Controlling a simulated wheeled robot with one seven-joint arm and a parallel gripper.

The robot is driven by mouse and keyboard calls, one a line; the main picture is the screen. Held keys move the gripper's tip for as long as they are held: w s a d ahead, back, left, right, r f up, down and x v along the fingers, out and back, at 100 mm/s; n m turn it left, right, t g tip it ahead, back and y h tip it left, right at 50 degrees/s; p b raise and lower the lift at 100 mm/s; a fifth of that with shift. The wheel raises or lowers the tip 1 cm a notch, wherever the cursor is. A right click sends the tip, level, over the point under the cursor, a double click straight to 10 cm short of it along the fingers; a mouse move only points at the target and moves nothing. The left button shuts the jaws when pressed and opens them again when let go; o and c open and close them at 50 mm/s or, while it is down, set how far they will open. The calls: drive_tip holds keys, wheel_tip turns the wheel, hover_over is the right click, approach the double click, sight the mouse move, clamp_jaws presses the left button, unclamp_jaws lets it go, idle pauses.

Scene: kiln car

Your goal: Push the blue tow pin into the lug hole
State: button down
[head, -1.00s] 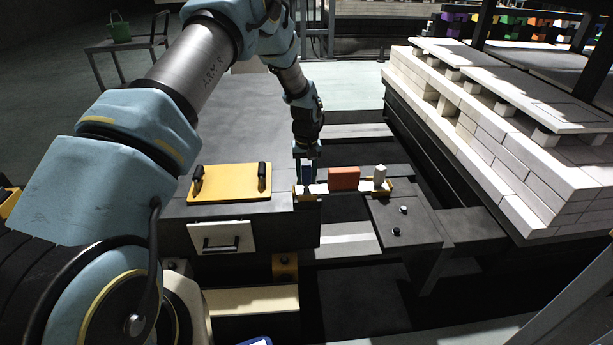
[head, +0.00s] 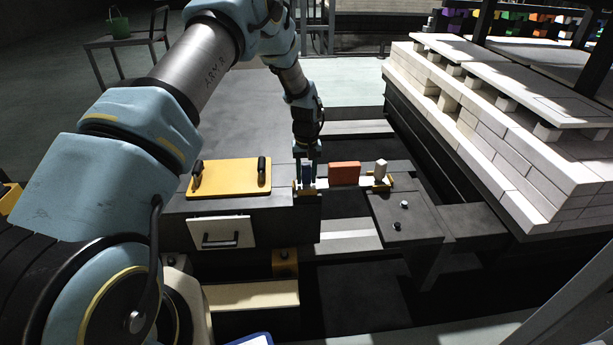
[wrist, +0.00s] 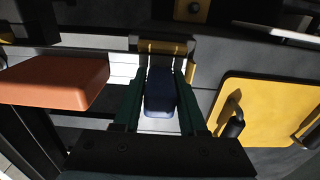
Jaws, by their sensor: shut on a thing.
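The blue tow pin (wrist: 160,92) is between the two fingers of my gripper (wrist: 158,112) in the wrist view, and the fingers are shut on it. In the head view my gripper (head: 306,180) points down at the left end of a pale bar, with some blue showing between its fingers. A yellow bracket (wrist: 165,47), seemingly the lug, is just beyond the pin in the wrist view. The lug hole and the pin's lower end are hidden, so I cannot tell whether the pin is in the hole.
An orange block (head: 343,173) stands on the bar to the right of my gripper. A yellow plate with two black handles (head: 230,178) lies to the left. White bricks (head: 500,140) are stacked at the right.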

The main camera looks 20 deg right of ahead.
sight(307, 166)
idle(0.3)
drive_tip(key=shift+c, duration=1)
unclamp_jaws()
drive_tip(key=shift+r, duration=0.1)
drive_tip(key=shift+r+p, duration=1.1)
drive_tip(key=shift+r, duration=0.5)
drive_tip(key=shift+r+p, duration=0.35)
drive_tip(key=shift+r, duration=0.15)
wheel_tip(307, 166, up, 11)
drive_tip(key=shift+f, duration=0.1)
